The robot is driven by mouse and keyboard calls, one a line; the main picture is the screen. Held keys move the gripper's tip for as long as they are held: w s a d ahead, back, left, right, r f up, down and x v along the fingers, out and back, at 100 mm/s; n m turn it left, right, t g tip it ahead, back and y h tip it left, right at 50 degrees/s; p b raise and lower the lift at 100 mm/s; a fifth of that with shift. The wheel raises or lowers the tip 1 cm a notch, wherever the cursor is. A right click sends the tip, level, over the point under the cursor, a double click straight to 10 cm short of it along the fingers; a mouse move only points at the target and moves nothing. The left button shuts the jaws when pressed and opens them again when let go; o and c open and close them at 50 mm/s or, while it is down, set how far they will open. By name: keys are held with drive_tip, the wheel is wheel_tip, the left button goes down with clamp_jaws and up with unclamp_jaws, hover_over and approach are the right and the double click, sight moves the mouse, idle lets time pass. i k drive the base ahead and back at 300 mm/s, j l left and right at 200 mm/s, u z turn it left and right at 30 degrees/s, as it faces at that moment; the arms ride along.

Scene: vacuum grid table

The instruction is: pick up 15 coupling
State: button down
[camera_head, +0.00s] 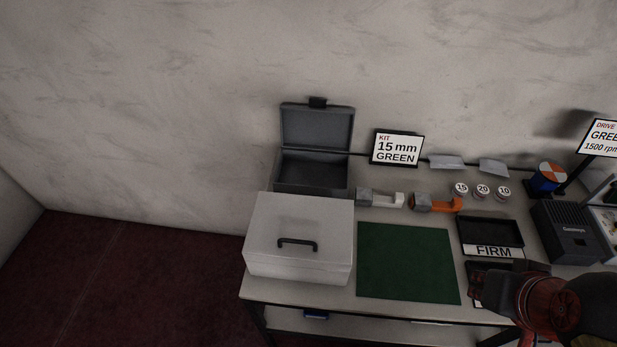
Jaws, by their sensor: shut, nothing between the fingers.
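The 15 coupling (460,189) is a small round piece with a white top marked 15. It stands upright near the back of the table, leftmost in a row with the 20 coupling (482,191) and the 10 coupling (504,192). My gripper (478,290) is at the table's front right, its dark fingers partly hidden by my wrist and the dark objects near it. It is shut and empty, well in front of the couplings and apart from them.
A black tray labelled FIRM (490,232) lies between my gripper and the couplings. An orange-and-grey tool (436,203) lies just left of the 15 coupling. A green mat (408,262) is bare. A white box (300,237), open grey case (316,142) and KIT sign (397,148) stand left.

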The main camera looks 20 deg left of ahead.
sight(460, 190)
drive_tip(key=i+z, duration=0.15)
drive_tip(key=z, duration=0.25)
drive_tip(key=i+z, duration=0.1)
drive_tip(key=z, duration=0.3)
drive_tip(key=i+z, duration=0.15)
drive_tip(key=z, duration=0.25)
